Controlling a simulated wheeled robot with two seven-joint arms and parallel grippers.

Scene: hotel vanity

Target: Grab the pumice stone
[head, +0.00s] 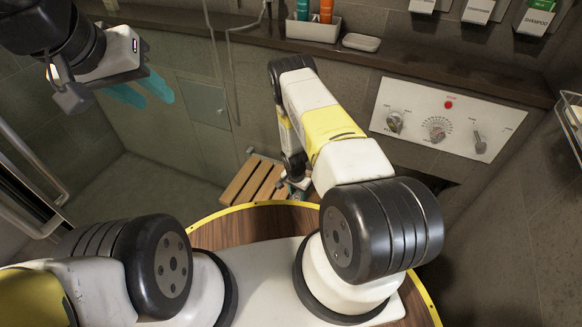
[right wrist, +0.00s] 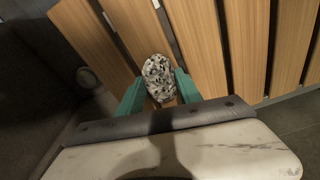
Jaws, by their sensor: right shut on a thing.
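The pumice stone (right wrist: 158,73) is a rounded, speckled black-and-white piece in the right wrist view. My right gripper (right wrist: 160,90) is shut on it, with a teal finger against each side. The stone is over the wooden slatted bench (right wrist: 205,45); I cannot tell whether it still touches the slats. In the head view my right gripper (head: 297,186) is low by the bench (head: 250,181), mostly hidden by my arm, and the stone cannot be made out. My left gripper (head: 142,91) is raised at the upper left, its teal fingers apart and empty.
A dark ledge (head: 400,70) along the wall holds a white tray of bottles (head: 313,28) and a soap dish (head: 361,42). A control panel with knobs (head: 447,118) is below it. Dispensers (head: 478,10) hang at upper right. The floor at left (head: 130,185) is clear.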

